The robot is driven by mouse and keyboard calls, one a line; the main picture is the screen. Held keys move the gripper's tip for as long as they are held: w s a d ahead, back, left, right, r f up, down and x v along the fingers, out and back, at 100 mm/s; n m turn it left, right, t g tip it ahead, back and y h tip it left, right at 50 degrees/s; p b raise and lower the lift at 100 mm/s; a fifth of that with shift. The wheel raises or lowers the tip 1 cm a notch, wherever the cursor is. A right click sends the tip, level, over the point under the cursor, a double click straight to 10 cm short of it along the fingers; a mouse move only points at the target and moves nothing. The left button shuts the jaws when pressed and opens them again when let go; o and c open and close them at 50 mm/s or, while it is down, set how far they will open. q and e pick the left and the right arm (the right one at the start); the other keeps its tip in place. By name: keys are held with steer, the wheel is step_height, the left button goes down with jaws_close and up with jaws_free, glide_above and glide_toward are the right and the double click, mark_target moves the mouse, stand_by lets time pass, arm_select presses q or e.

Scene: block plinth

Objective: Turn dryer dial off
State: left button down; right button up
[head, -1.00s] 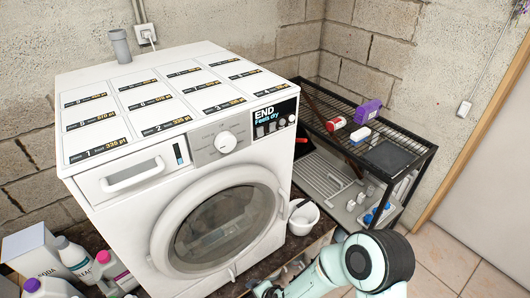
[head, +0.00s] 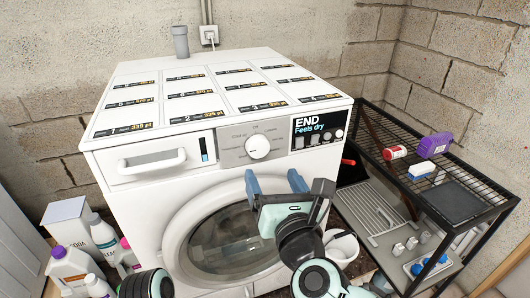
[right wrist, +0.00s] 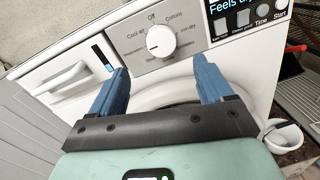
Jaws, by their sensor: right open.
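The white dryer (head: 160,222) stands in the middle of the head view with its round glass door shut. Its white dial (head: 258,147) sits on a grey panel left of the black display (head: 320,130). In the right wrist view the dial (right wrist: 161,46) shows between and beyond the fingertips, with "Off" printed above it. My right gripper (head: 274,180) is open and empty, in front of the machine below the dial. Its blue fingers show in the right wrist view (right wrist: 160,78), apart from the dial. Part of my left arm shows at the bottom left; its gripper is out of frame.
A black wire rack (head: 447,184) with a purple container (head: 434,145) stands to the right. A white bowl (head: 342,248) is beside the dryer. Detergent bottles (head: 75,268) and a white box (head: 68,222) stand at the lower left. The dryer top carries labelled panels.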

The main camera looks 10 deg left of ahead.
mark_target(259, 149)
steer(key=p+x, duration=0.2)
steer(key=x, duration=0.7)
steer(key=shift+w+f, duration=0.1)
steer(key=shift+w, duration=0.15)
steer(key=c, duration=1)
